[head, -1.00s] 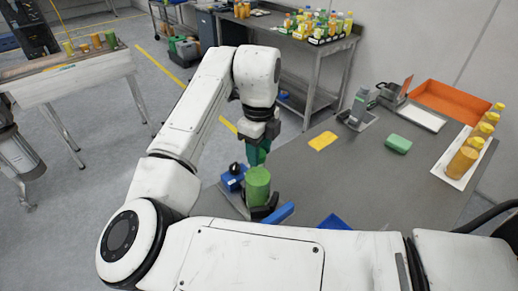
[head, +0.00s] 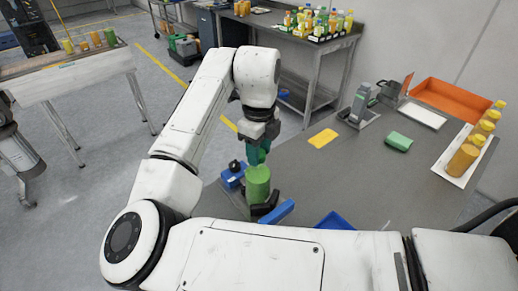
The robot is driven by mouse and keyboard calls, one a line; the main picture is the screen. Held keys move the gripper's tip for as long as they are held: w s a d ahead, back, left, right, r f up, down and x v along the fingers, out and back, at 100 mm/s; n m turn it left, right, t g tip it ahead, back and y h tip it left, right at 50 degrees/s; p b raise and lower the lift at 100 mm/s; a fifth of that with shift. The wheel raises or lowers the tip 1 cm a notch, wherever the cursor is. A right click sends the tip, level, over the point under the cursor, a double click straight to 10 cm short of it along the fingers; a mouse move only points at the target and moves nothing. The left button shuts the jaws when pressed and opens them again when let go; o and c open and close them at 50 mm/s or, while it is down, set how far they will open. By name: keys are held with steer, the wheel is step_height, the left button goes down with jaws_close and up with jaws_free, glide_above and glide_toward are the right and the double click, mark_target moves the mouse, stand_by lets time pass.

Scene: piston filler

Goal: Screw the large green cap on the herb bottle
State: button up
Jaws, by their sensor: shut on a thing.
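The herb bottle (head: 257,186), with bright green contents, stands upright at the near left end of the grey bench. Black jaws (head: 265,208) with a blue handle (head: 277,213) sit around its lower part. My gripper (head: 257,156), with dark teal fingers pointing down, is directly above the bottle's top. It is shut on a small green thing between the fingertips, which looks like the large green cap. The fingers hide most of it. I cannot tell whether it touches the bottle's neck.
A blue block with a black knob (head: 233,174) is left of the bottle. A blue tray (head: 334,221) lies to the right. Farther off are a yellow card (head: 323,138), a green block (head: 398,142), a grey device (head: 359,106), an orange bin (head: 455,108) and yellow-capped bottles (head: 464,158).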

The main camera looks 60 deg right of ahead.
steer(key=shift+f, duration=0.55)
stand_by(0.9)
steer(key=shift+b, duration=0.35)
steer(key=shift+f+m, duration=0.1)
steer(key=shift+m, duration=0.4)
steer(key=m+b, duration=0.2)
steer(key=m, duration=0.2)
steer(key=shift+a, duration=0.1)
steer(key=m, duration=0.2)
steer(key=shift+m, duration=0.3)
steer(key=o, duration=1.1)
